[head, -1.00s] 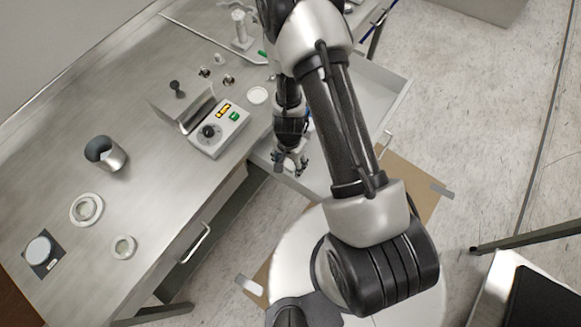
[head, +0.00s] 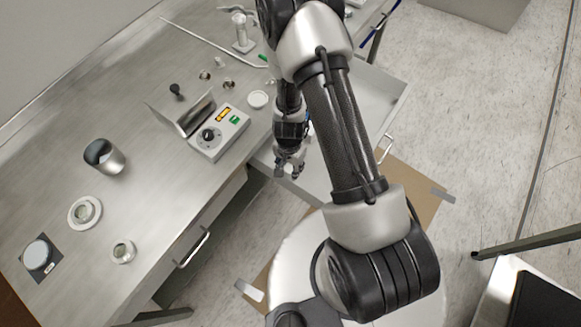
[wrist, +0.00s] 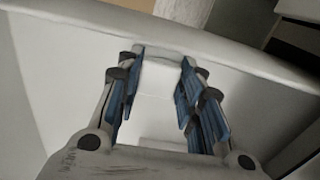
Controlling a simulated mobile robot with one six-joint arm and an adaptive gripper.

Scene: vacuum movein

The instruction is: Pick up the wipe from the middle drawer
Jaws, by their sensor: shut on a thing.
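The middle drawer (head: 384,103) stands pulled out from the bench, and my arm crosses over it in the head view. My gripper (head: 289,172) points down at the drawer's near part. In the wrist view, my gripper (wrist: 158,85) has its blue-padded fingers on either side of a pale, whitish piece, the wipe (wrist: 160,78), and is shut on it. The pale drawer walls surround the fingers there. The wipe is hard to tell from the drawer's pale inside, and I cannot make it out in the head view.
A control box (head: 219,133) with a green button stands on the bench beside the drawer. A metal cup (head: 105,157), round dishes (head: 85,213) and a small white lid (head: 258,99) are also on the bench. The drawer handle (head: 386,148) faces the open floor.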

